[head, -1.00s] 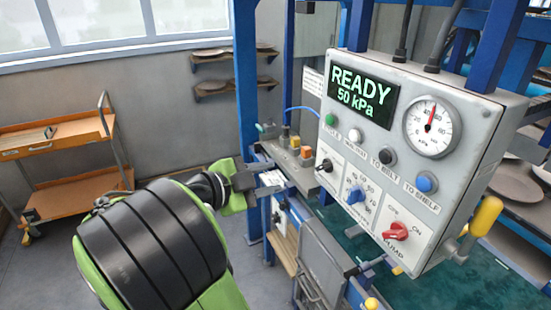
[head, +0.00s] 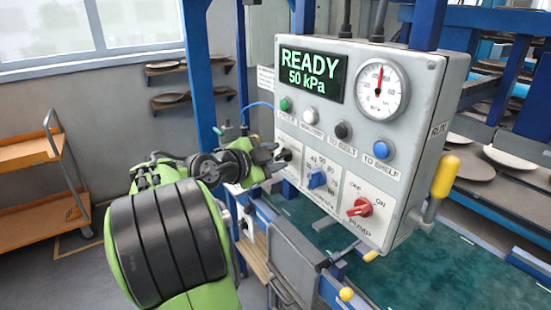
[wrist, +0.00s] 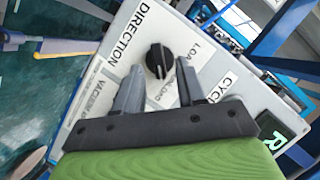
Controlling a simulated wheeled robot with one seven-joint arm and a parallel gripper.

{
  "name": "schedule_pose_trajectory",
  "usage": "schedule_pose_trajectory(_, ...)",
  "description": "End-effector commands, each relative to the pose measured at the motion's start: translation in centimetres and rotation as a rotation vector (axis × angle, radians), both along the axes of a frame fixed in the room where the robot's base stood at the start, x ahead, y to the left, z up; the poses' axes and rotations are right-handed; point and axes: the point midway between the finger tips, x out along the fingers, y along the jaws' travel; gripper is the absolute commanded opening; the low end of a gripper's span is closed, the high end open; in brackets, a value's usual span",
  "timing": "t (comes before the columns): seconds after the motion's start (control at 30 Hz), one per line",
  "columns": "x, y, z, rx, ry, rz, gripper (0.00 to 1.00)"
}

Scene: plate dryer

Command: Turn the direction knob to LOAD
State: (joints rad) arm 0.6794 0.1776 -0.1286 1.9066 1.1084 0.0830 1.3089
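The direction knob (wrist: 160,61) is a round black knob on a white label plate marked DIRECTION, with the word LOAD (wrist: 189,52) beside it. I cannot tell for sure which mark the knob points at. In the head view the knob (head: 286,155) shows small at the panel's left edge, partly behind my gripper. My gripper (wrist: 160,84) is open and empty, facing the panel. Its two fingertips lie just short of the knob, one to each side in the wrist view. In the head view my gripper (head: 272,161) is close in front of the panel's left edge.
The grey control panel (head: 425,150) shows READY 50 kPa on its display (head: 309,74). A blue knob (head: 317,180) and the red pump knob (head: 359,208) are right of the direction knob. Push buttons sit above, including a green one (head: 286,104). A blue post (head: 200,60) stands behind my arm.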

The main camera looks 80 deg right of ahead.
Motion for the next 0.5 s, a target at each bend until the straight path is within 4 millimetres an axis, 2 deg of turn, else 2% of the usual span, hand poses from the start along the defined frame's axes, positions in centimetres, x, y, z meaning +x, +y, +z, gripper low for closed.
schedule_pose_trajectory(0.1, -0.39, -0.77, -0.26, 0.001, 0.0, -0.001, 0.39)
schedule_pose_trajectory(0.33, -0.38, -0.86, -0.28, 0.001, 0.0, 0.001, 0.39)
schedule_pose_trajectory(0.5, -0.37, -0.84, -0.29, 0.001, 0.0, 0.001, 0.15)
